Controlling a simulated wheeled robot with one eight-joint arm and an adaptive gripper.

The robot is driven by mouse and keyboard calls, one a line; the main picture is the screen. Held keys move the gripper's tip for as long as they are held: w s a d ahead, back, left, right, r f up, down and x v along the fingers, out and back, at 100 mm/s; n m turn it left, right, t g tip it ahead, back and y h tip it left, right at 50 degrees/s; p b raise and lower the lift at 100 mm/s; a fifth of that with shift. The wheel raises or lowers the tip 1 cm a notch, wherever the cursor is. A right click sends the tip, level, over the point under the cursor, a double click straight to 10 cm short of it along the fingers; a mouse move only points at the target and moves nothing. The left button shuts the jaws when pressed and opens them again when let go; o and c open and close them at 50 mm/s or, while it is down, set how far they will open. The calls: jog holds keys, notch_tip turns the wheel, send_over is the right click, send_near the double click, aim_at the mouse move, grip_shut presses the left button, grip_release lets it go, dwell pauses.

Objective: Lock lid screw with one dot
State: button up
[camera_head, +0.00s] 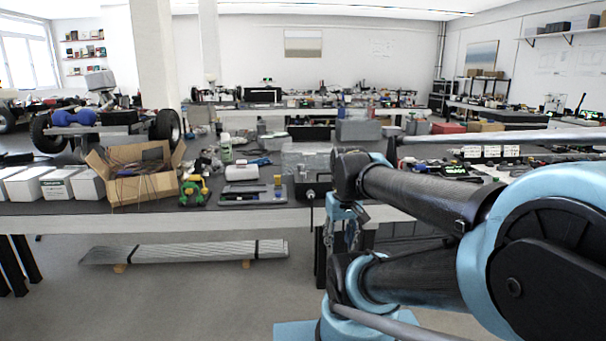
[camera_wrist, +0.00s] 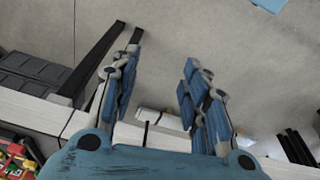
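My gripper (camera_head: 344,232) hangs at the front edge of the workbench (camera_head: 225,224) in the head view, beside a black unit (camera_head: 313,187) and a clear box (camera_head: 304,160). In the wrist view my gripper (camera_wrist: 158,76) has its two blue fingers wide apart with nothing between them. Behind the fingers I see the grey floor and a pale bench edge. I cannot make out a lid screw or any dot marking in either view. Part of the bench behind my arm is hidden.
An open cardboard box (camera_head: 142,176) with cables stands on the bench, left of a green and yellow toy-like object (camera_head: 194,190). A grey tray (camera_head: 238,196) lies right of it. White boxes (camera_head: 57,184) line the left. Long metal sheets (camera_head: 180,252) lie below. Floor in front is clear.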

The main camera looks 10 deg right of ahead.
jog(key=w+a+r+n+g, duration=0.15)
jog(key=w+r+n, duration=0.45)
jog(key=w+r, duration=0.95)
notch_tip(320, 180, up, 11)
jog(key=n, duration=0.7)
send_over(303, 173)
jog(key=shift+g, duration=0.25)
notch_tip(303, 173, down, 17)
jog(key=shift+w+f, duration=0.1)
jog(key=shift+w, duration=0.05)
grip_shut()
